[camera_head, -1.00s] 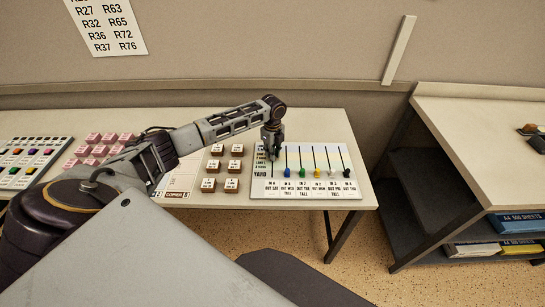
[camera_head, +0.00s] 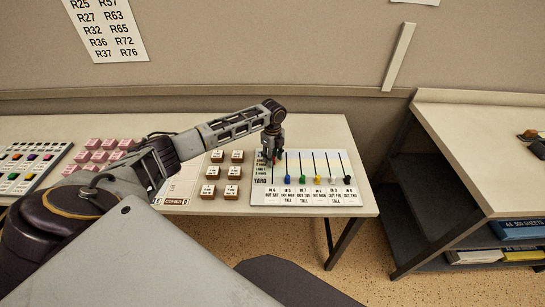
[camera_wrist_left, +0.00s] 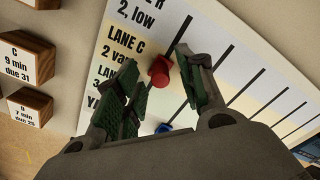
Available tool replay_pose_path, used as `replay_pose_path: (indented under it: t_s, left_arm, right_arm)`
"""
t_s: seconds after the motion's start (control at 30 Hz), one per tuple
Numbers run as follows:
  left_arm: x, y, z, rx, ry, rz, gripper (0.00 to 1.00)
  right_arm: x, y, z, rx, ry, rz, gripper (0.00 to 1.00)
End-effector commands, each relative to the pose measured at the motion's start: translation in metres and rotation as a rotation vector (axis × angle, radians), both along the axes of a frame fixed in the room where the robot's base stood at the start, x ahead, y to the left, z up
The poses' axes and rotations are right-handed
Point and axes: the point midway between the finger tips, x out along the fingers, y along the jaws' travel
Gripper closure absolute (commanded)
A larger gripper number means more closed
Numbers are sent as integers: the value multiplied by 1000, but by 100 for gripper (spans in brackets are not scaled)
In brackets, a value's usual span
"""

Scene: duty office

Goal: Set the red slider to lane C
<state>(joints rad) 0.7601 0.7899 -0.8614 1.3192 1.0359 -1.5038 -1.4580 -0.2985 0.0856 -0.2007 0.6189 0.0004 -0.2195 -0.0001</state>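The slider board (camera_head: 262,196) lies on the table, with upright slots and coloured knobs. The red slider (camera_wrist_left: 159,70) shows in the left wrist view, about in line with the LANE C label (camera_wrist_left: 125,40); its base is partly hard to see. My left gripper (camera_head: 273,158) is over the board's left slot in the head view. In the left wrist view its fingers (camera_wrist_left: 160,78) are apart, one on each side of the red slider, the right fingertip close to it. I cannot tell whether they touch it. My right gripper is not in view.
Labelled wooden blocks (camera_head: 231,190) stand left of the board. A shelf desk (camera_head: 480,140) stands at right.

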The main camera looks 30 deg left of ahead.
Motion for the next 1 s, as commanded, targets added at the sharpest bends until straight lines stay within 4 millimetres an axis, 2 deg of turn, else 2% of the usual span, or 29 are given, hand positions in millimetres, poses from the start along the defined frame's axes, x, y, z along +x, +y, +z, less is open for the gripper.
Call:
replay_pose_path:
  t_s: [0.17, 0.37, 0.8, 1.0]
  left_arm:
    - [0, 0, 7, 0, -1, 0, 61]
    - [0, 0, 26, 0, -2, 0, 61]
    - [1, 0, 90, 1, -2, 0, 61]
    - [1, 0, 111, 0, -2, 0, 61]
  right_arm:
    - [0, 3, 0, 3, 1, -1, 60]
    - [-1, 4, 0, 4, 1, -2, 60]
    - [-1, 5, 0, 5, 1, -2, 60]
    - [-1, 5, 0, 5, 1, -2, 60]
